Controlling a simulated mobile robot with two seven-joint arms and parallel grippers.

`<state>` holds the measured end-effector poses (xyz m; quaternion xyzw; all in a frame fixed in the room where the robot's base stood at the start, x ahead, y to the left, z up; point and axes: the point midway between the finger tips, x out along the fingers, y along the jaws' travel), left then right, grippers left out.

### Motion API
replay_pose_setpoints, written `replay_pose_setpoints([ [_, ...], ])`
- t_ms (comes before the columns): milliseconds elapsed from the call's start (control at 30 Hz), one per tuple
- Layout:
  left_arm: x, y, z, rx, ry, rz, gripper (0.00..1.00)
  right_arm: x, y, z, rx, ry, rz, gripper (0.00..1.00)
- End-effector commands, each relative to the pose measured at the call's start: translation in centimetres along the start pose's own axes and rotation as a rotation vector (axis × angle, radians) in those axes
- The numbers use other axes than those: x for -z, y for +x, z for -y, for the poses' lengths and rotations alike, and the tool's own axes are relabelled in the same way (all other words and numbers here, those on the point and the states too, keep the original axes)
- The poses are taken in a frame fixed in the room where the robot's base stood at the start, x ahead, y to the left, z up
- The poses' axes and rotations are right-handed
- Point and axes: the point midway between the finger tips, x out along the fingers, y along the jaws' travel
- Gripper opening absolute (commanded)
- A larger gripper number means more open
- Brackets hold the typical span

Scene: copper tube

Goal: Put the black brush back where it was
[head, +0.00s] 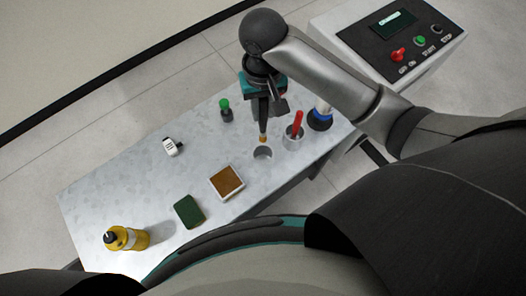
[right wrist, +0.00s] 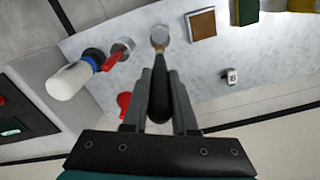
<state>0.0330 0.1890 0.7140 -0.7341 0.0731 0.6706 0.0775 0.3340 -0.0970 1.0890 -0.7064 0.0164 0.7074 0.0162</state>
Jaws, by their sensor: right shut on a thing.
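My right gripper (head: 262,98) is shut on the black brush and holds it nearly upright above the table. The black handle (right wrist: 158,95) shows between the two fingers in the right wrist view. The brush's tan tip (head: 263,138) points down, just above an open metal cup (head: 263,153). In the right wrist view the tip lies over the same cup (right wrist: 160,34); I cannot tell whether it has entered the cup. A second metal cup (head: 292,139) to the right holds a red-handled tool (head: 298,122). My left gripper is not in view.
A blue-and-white bottle (head: 320,118) stands right of the cups. A control console (head: 400,40) stands behind.

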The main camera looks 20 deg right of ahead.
Motion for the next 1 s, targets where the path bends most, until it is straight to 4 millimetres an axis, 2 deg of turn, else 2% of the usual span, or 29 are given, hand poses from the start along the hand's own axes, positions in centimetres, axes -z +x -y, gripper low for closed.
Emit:
replay_pose_setpoints([
  [300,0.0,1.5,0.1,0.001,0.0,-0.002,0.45,-0.1,8.6,-0.1,-0.004,0.0,0.003,0.0],
  [500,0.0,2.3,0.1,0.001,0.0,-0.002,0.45,-0.1,13.3,0.0,-0.002,-0.001,0.001,0.0],
  [767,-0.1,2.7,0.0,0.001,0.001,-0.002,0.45,0.0,15.8,0.0,-0.001,-0.001,-0.002,0.0],
  [1000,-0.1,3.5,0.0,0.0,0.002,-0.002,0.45,0.0,18.8,0.0,0.0,-0.002,-0.003,0.0],
])
